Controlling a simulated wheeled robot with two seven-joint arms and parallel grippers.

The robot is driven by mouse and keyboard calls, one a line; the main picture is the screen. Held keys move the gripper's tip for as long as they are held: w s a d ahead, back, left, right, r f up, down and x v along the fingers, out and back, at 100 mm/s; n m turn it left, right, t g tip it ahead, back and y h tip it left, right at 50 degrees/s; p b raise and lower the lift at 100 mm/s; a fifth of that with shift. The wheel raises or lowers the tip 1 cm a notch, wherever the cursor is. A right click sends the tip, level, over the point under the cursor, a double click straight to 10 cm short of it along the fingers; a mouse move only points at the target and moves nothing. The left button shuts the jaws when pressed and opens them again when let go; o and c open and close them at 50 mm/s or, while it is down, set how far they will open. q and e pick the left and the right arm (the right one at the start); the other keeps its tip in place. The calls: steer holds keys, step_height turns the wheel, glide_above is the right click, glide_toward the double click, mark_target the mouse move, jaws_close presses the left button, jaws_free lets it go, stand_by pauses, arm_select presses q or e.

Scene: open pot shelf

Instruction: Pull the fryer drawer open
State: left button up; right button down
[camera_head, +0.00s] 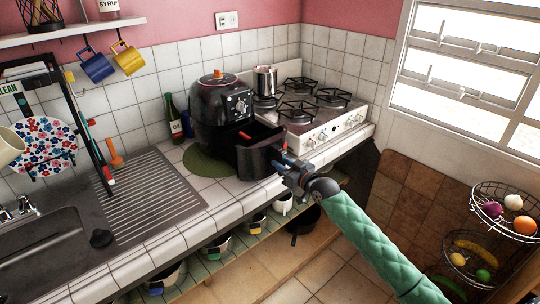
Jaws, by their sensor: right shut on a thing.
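The black air fryer (212,108) stands on the tiled counter, on a round green mat (205,167). Its drawer (258,157) is pulled out toward the front right, and its dark inside shows from above. My right gripper (287,161) is at the front of the drawer, shut on its handle. The fingertips and the handle are small and partly hidden by the gripper itself. My right arm, in a green quilted sleeve, reaches in from the lower right. My left gripper is not in view.
A gas stove (320,110) with a metal pot (265,80) is right of the fryer. Dark bottles (175,118) stand to its left. The sink (45,245) and drainboard (150,190) are further left. A shelf with pots is below the counter. A wire fruit basket (505,212) stands at right.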

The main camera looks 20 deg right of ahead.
steer(key=v, duration=0.4)
steer(key=shift+s, duration=0.1)
steer(key=shift+s+d, duration=0.15)
steer(key=shift+s, duration=0.15)
steer(key=c, duration=1.2)
jaws_free()
steer(key=shift+o, duration=0.2)
steer(key=shift+s, duration=0.15)
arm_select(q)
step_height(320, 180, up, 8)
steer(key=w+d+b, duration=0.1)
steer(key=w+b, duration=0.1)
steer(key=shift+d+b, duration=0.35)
arm_select(e)
steer(key=v, duration=0.7)
steer(key=shift+s+d, duration=0.15)
steer(key=shift+s, duration=0.15)
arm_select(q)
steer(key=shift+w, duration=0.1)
